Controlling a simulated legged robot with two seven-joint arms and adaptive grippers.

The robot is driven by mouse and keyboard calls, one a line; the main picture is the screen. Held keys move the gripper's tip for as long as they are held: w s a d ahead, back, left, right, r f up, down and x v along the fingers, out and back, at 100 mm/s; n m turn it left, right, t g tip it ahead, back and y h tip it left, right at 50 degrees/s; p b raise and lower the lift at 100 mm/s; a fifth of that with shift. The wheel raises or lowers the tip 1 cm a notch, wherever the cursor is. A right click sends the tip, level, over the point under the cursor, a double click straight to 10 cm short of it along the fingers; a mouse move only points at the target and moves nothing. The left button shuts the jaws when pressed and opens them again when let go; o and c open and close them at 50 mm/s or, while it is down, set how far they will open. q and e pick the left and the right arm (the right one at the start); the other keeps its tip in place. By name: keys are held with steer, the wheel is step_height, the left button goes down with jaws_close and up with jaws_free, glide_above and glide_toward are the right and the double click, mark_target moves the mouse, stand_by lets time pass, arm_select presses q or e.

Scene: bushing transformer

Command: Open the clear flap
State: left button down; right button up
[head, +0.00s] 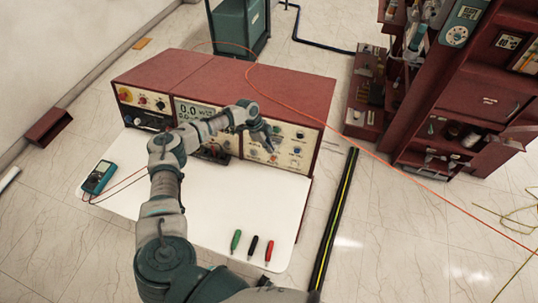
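A red test console (300,92) with a row of front panels stands on a white table (190,210). My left arm reaches up from the bottom across the table. My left gripper (268,142) is in front of the console's right-hand panel, near its knobs and sockets. It is small in the picture, and I cannot tell whether its fingers are open or shut, or whether they touch the panel. I cannot make out a clear flap on the console. My arm hides part of the middle panel below the display (190,108). My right gripper is not in view.
A teal multimeter (98,177) with leads lies at the table's left. Green, black and red probes (253,246) lie near the front edge. A black-and-yellow strip (335,215) runs along the floor at right. Red shelving (455,100) stands far right. The table's middle is clear.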

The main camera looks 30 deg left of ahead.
arm_select(q)
steer(key=shift+w+a+r+n+g+h+b, duration=0.1)
steer(key=shift+w+r+n+g+h+b, duration=0.2)
steer(key=shift+g+b, duration=0.7)
steer(key=shift+w+r+n+g+h+b, duration=0.1)
steer(key=shift+w+r+g+b, duration=0.4)
steer(key=shift+b, duration=0.75)
steer(key=shift+s+f, duration=0.15)
